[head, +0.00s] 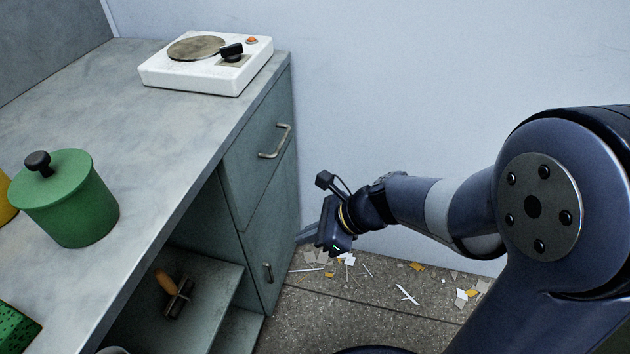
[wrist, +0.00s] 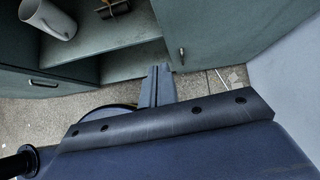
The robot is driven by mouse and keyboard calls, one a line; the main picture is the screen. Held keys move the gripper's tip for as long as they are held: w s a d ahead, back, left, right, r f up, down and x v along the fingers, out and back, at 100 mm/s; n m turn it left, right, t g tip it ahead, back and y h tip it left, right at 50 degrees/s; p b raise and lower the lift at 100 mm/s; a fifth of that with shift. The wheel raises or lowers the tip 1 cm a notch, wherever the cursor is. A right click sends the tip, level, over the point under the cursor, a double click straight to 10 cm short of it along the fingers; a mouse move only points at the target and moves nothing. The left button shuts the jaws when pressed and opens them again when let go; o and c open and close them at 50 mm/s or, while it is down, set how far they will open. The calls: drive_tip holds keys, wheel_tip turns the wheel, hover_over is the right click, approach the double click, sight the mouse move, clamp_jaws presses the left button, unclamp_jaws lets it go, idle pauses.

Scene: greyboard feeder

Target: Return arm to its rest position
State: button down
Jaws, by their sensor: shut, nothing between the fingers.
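My arm reaches in from the right in the head view. My gripper (head: 308,236) hangs in front of the cabinet (head: 262,208), near its right end and below the countertop. In the wrist view the fingers of my gripper (wrist: 157,76) lie together, shut and with nothing between them. They point toward the cabinet front, beside the open shelf space. I cannot tell the exact gap between the fingertips and the cabinet.
A white hotplate (head: 205,77) and a green lidded pot (head: 68,205) stand on the countertop (head: 160,130). A wooden-handled tool (head: 173,290) lies on the open shelf. A white cylinder (wrist: 48,18) shows in the wrist view. Scraps (head: 408,294) litter the floor by the wall.

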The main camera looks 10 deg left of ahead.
drive_tip(key=b, duration=0.4)
approach(250, 247)
wheel_tip(250, 247, down, 4)
drive_tip(key=a, duration=0.3)
drive_tip(key=shift+a+f+b, duration=0.2)
drive_tip(key=shift+a+b, duration=0.2)
drive_tip(key=shift+a+r, duration=0.1)
drive_tip(key=shift+a, duration=0.2)
